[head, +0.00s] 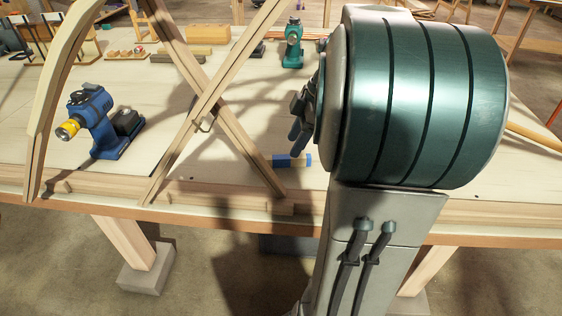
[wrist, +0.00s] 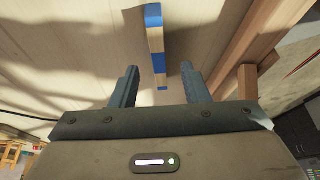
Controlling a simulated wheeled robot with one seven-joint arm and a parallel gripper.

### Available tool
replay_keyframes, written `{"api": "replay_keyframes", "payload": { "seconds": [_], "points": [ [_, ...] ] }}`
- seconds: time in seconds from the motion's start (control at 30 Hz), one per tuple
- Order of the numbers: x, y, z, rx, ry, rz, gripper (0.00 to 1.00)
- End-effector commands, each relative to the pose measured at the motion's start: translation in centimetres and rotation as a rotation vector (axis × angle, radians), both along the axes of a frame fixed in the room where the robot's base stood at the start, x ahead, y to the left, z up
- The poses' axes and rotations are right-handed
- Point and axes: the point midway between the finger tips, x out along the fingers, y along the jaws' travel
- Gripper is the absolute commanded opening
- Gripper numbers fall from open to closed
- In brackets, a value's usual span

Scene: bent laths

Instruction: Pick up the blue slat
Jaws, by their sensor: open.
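The blue slat (head: 282,161) lies on the workbench near its front edge, just left of my arm in the head view. In the wrist view the slat (wrist: 153,15) is a narrow strip with blue parts and a bare wood-coloured stretch, running from the top edge down between the fingers. My gripper (wrist: 160,67) is open, with one finger on each side of the slat's line and visible gaps to both. Its fingers (head: 296,130) show dark above the bench in the head view, partly hidden by my arm. Whether the slat's lower end lies between the fingertips or beyond them, I cannot tell.
Crossed wooden laths (head: 205,110) rise just left of the slat, on a wooden base rail (head: 225,197). A blue drill-like tool (head: 100,125) stands farther left. A green tool (head: 293,45) stands at the back. Bare bench (head: 150,165) lies between the blue tool and the laths.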

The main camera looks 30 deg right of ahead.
Motion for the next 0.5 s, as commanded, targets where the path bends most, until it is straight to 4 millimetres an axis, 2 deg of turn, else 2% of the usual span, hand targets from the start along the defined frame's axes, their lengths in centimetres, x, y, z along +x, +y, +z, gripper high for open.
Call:
{"api": "replay_keyframes", "payload": {
  "seconds": [0.33,0.5],
  "points": [
    [0.9,1.6,-4.0,0.002,0.002,0.000,0.42],
    [1.1,2.0,-4.8,0.001,0.000,-0.001,0.42]
  ]
}}
